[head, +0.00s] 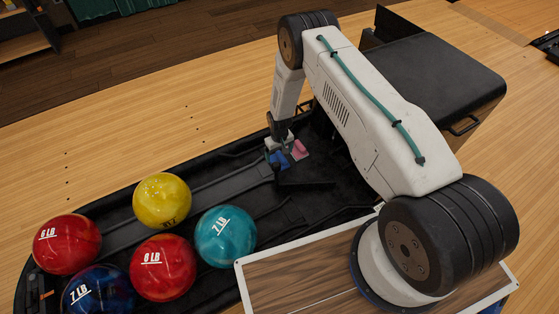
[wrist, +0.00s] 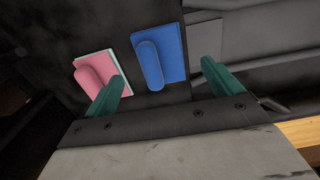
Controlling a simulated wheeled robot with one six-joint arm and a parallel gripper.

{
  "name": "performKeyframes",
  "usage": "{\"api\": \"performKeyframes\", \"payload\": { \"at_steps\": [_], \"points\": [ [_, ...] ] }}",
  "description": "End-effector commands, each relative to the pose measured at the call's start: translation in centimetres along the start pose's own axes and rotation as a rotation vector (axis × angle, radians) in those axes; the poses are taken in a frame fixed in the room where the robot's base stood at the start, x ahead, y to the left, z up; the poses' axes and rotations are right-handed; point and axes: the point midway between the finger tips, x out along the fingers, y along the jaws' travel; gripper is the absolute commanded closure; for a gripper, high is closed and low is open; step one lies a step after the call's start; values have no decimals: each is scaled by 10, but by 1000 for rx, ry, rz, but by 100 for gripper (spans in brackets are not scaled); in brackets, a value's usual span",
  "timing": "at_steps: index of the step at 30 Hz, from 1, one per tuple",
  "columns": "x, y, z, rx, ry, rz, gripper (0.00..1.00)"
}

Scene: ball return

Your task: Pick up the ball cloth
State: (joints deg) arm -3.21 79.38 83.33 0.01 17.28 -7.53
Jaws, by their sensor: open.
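Two small flat pieces, each with a raised rounded grip, lie side by side on the dark bed of the ball return. One is blue (wrist: 173,52) and one is pink with a pale edge (wrist: 92,68); I cannot tell for sure which is the ball cloth. In the head view the blue piece (head: 282,163) is partly hidden by my gripper, and the pink piece (head: 300,149) is just right of it. My gripper (wrist: 164,68) is open, its teal fingers on either side of the blue piece. The left finger overlaps the pink piece's edge in the picture. Contact is unclear.
Several bowling balls, including a yellow one (head: 162,200) and a teal one (head: 225,236), sit on the return's left part. A black-topped housing (head: 450,75) stands at its right end. Raised dark rails run along the bed.

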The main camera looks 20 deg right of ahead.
Motion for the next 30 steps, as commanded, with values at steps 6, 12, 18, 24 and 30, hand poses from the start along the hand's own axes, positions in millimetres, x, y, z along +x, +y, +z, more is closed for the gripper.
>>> {"api": "performKeyframes", "payload": {
  "at_steps": [6,12,18,24,30],
  "points": [
    [32,-1,-1,0,-1,0,9],
    [51,-1,-2,0,-1,0,9],
    [52,-1,-2,0,0,0,9],
    [52,-1,-2,0,0,0,56],
    [52,-1,-2,0,0,0,57]
  ]
}}
